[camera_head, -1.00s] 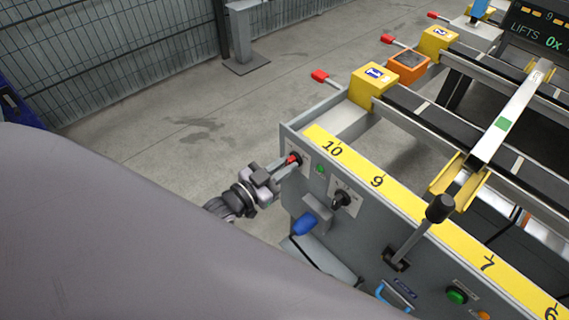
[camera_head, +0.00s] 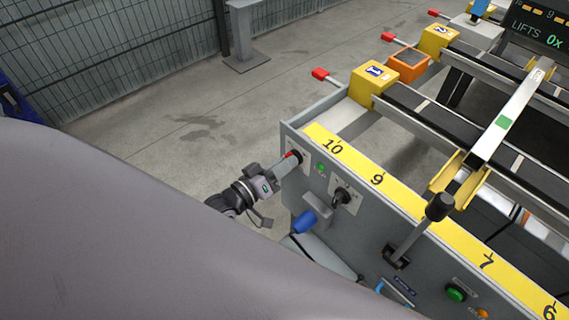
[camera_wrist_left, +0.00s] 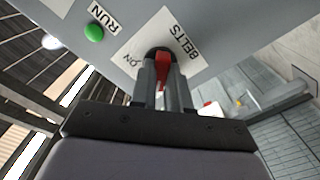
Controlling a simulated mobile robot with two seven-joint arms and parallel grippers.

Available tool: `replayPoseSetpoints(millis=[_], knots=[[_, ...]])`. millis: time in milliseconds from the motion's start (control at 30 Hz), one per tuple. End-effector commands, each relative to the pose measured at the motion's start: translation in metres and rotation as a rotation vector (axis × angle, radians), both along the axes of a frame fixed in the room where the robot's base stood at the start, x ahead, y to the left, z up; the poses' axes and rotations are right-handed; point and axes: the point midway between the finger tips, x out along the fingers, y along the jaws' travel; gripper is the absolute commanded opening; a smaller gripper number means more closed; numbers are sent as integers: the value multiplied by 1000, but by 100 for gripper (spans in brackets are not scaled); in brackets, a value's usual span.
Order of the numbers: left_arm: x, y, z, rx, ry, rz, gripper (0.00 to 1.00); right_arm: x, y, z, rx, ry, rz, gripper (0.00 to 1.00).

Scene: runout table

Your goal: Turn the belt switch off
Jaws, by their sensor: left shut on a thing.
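The belt switch (camera_wrist_left: 162,62) is a red handle on a black round base, on a white plate marked BELTS and ON in the left wrist view. In the head view the switch (camera_head: 293,156) sits at the far left end of the grey panel, partly hidden by my gripper. My left gripper (camera_head: 282,165) reaches it from the left. In the left wrist view my left gripper's fingers (camera_wrist_left: 163,82) are shut on the red handle. My right gripper is not in view.
A green RUN lamp (camera_wrist_left: 94,33) is beside the switch plate. A black rotary knob (camera_head: 341,196), a blue handle (camera_head: 305,222) and a black-knobbed lever (camera_head: 439,208) stick out of the panel (camera_head: 365,225) to the right.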

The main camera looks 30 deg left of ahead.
Motion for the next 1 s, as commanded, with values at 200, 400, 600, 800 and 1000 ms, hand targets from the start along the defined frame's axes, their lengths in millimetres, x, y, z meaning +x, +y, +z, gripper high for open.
replayPoseSetpoints(millis=[200, 400, 600, 800, 1000], knots=[[-1, 0, -1, -82, 30, -1, 0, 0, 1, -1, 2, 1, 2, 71], [-1, 0, -1, -114, 42, 0, 0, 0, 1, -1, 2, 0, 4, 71], [-1, 0, -1, -122, 45, 0, 0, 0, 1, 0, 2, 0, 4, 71], [-1, 0, -1, -123, 45, 0, 0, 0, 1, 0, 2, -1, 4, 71], [0, 0, -1, -121, 44, 0, 42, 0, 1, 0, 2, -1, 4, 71]])
